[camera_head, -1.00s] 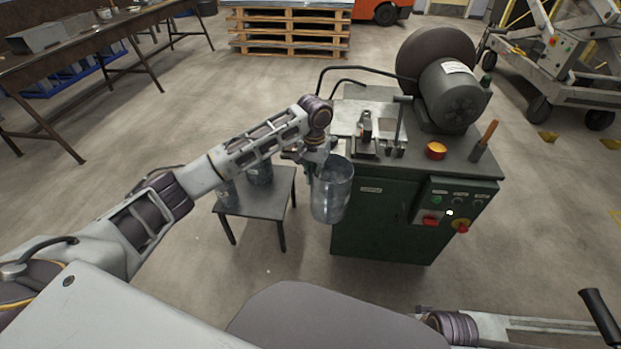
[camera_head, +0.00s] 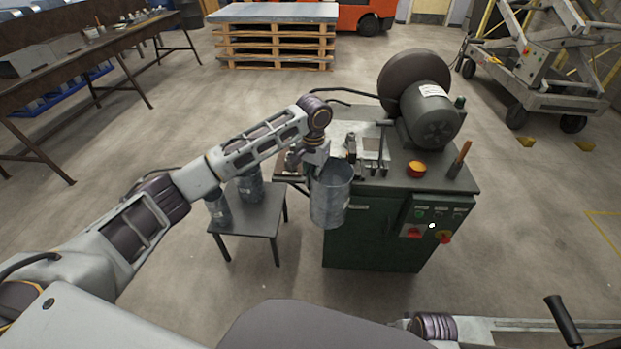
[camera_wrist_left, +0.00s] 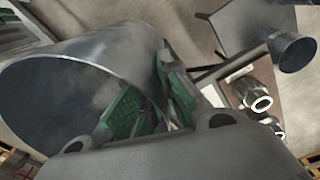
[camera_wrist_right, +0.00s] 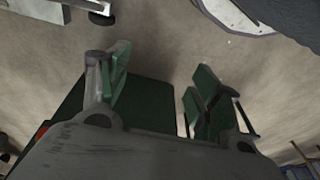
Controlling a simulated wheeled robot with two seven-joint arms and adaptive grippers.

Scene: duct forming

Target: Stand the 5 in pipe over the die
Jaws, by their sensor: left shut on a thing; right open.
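My left gripper (camera_head: 318,163) is shut on the wall of a grey metal pipe (camera_head: 331,200). The pipe hangs roughly upright in front of the green machine's left front corner, clear of the floor. In the left wrist view its open mouth (camera_wrist_left: 60,100) fills the left side, beside the green finger pads (camera_wrist_left: 150,100). Metal tooling (camera_head: 352,148) stands on the machine top behind the pipe. Shiny cylinders (camera_wrist_left: 256,95) show on a brown shelf in the left wrist view. I cannot tell which part is the die. My right gripper (camera_wrist_right: 155,85) is open and empty.

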